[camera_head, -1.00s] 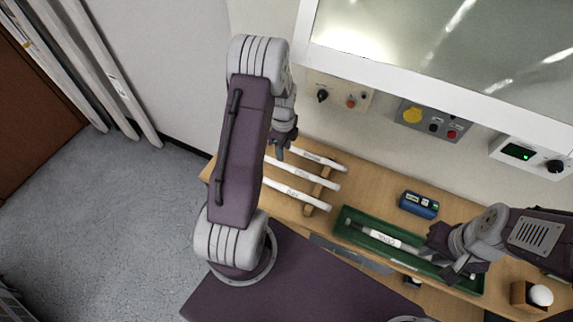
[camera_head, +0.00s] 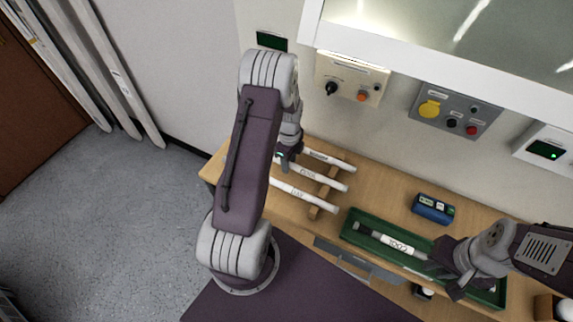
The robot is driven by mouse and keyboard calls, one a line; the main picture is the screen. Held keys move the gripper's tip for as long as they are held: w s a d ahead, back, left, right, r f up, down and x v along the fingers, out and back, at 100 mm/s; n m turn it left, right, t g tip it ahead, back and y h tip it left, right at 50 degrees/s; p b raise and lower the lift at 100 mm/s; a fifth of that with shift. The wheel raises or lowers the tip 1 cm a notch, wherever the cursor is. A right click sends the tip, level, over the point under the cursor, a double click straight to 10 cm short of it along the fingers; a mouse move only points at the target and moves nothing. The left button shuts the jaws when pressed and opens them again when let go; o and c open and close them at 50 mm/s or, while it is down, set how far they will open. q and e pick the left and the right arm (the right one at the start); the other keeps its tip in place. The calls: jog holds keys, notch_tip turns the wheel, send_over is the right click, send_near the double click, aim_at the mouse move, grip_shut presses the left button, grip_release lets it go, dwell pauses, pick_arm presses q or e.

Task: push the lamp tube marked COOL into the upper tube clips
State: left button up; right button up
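The lamp tube marked COOL (camera_head: 395,244) is white with a dark end. It lies along the green tray (camera_head: 355,214) on the bench, its label facing up. My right gripper (camera_head: 450,278) is at the tube's right end over the tray. That end is hidden by the gripper, so I cannot tell whether the fingers are closed on it. My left gripper (camera_head: 283,163) points down by the left ends of several white tubes on a wooden rack. One is marked DAY (camera_head: 298,192). Its fingers are small and partly hidden. I cannot make out the upper tube clips.
A wooden rack (camera_head: 325,190) holds the other tubes. A blue device (camera_head: 433,208) sits behind the tray. Control panels (camera_head: 350,82) and (camera_head: 443,110) with knobs and buttons are on the wall under a large white-framed pane (camera_head: 420,72). A white ball in a wooden block (camera_head: 546,306) is at right.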

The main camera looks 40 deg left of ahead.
pick_arm(q)
jog(key=shift+w+d, duration=0.1)
jog(key=shift+d, duration=0.1)
jog(key=c, duration=0.5)
grip_shut()
jog(key=shift+s+a+r, duration=0.15)
jog(key=shift+s+a, duration=0.05)
jog(key=shift+a, duration=0.15)
notch_tip(320, 180, up, 4)
jog(key=p, duration=0.4)
jog(key=shift+d+r, duration=0.1)
jog(key=shift+d, duration=0.05)
jog(key=shift+r+p, duration=0.75)
jog(key=shift+r, duration=0.1)
jog(key=shift+f, duration=0.1)
